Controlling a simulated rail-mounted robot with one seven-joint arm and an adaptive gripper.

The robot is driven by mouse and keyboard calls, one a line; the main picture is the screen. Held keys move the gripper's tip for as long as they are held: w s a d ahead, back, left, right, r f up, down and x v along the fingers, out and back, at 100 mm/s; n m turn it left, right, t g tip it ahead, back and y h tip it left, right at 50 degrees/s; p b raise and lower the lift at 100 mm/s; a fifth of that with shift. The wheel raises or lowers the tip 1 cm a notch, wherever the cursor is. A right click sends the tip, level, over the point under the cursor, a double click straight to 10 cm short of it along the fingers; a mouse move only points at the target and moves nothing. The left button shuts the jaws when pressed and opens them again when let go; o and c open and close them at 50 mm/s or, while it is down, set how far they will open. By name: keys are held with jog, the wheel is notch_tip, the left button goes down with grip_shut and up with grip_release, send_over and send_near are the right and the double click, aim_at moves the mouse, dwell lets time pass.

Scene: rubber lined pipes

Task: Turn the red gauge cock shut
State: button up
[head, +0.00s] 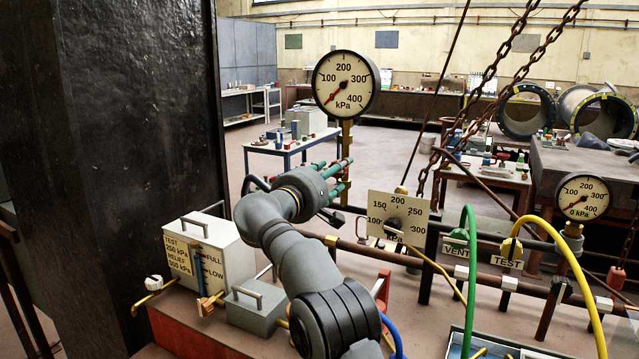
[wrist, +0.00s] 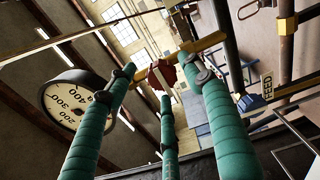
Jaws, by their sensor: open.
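The red gauge cock (wrist: 163,73) shows in the wrist view as a small red knob with a pale bar, on a brass fitting (wrist: 208,42). In the head view I cannot make it out; my gripper is at its likely place. The large kPa gauge (head: 346,83) stands on a brass stem (head: 347,135), its red needle near the low end; the gauge also shows in the wrist view (wrist: 70,104). My gripper (head: 342,176), with green-wrapped fingers, is open. In the wrist view its fingertips (wrist: 158,74) spread around the knob; I cannot tell whether they touch it.
Green and yellow hoses rise there. A smaller gauge (head: 582,197) is far right. A dark column (head: 110,150) fills the left. A blue FEED handle (wrist: 250,102) is near.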

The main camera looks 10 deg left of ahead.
jog(key=v, duration=0.9)
jog(key=shift+s, duration=0.35)
jog(key=shift+w, duration=0.15)
jog(key=x, duration=1.2)
jog(key=shift+a, duration=0.1)
